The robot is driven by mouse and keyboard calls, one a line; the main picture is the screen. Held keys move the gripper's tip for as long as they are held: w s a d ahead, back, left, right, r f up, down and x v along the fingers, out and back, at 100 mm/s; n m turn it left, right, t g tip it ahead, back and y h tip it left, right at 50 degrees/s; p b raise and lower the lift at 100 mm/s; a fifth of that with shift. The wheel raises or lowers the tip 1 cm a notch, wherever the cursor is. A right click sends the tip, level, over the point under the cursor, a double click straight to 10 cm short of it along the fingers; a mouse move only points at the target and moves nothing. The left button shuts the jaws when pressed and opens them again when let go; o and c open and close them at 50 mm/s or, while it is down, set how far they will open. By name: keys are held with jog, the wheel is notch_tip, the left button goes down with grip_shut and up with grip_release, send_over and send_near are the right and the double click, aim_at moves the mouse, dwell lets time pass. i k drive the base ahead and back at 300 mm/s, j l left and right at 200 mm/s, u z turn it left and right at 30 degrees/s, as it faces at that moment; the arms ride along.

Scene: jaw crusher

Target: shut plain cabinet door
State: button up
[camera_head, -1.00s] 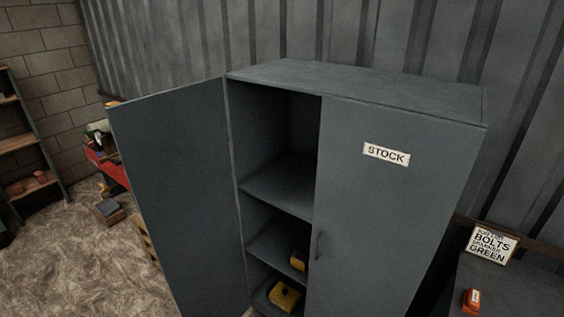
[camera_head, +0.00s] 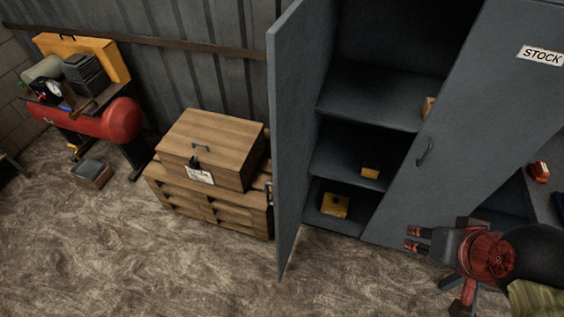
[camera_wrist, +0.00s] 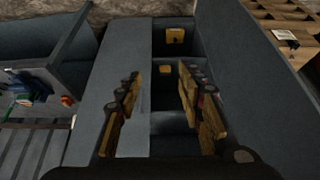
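The grey cabinet's plain door (camera_head: 297,130) is the left one, without a label, and stands wide open in the head view. In the wrist view the plain door (camera_wrist: 237,60) is on the right. The right cabinet door (camera_head: 455,130) bears a STOCK label and a handle and is shut. My gripper (camera_head: 413,240) is low in front of the shut door, to the right of the plain door and apart from it. In the wrist view its fingers (camera_wrist: 158,80) are spread with nothing between them. The plain door's outer face is hidden in the head view.
A wooden chest (camera_head: 215,145) on pallets (camera_head: 215,205) stands left of the open door. A red compressor (camera_head: 110,120) is farther left. Yellow boxes (camera_head: 335,205) lie on the cabinet shelves. A bench with an orange item (camera_head: 540,172) is at right. Floor in front is clear.

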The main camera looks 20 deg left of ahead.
aim_at(294, 42)
jog(key=i+j, duration=0.1)
jog(key=j, duration=0.35)
jog(key=i+j, duration=0.1)
jog(key=j, duration=0.35)
jog(key=i+j, duration=0.1)
jog(key=j, duration=0.3)
jog(key=i+j, duration=0.1)
jog(key=j, duration=0.35)
jog(key=k+j, duration=0.2)
jog(key=j, duration=0.15)
jog(key=k+j, duration=0.15)
jog(key=j, duration=0.15)
jog(key=j+z, duration=0.1)
jog(key=j, duration=0.15)
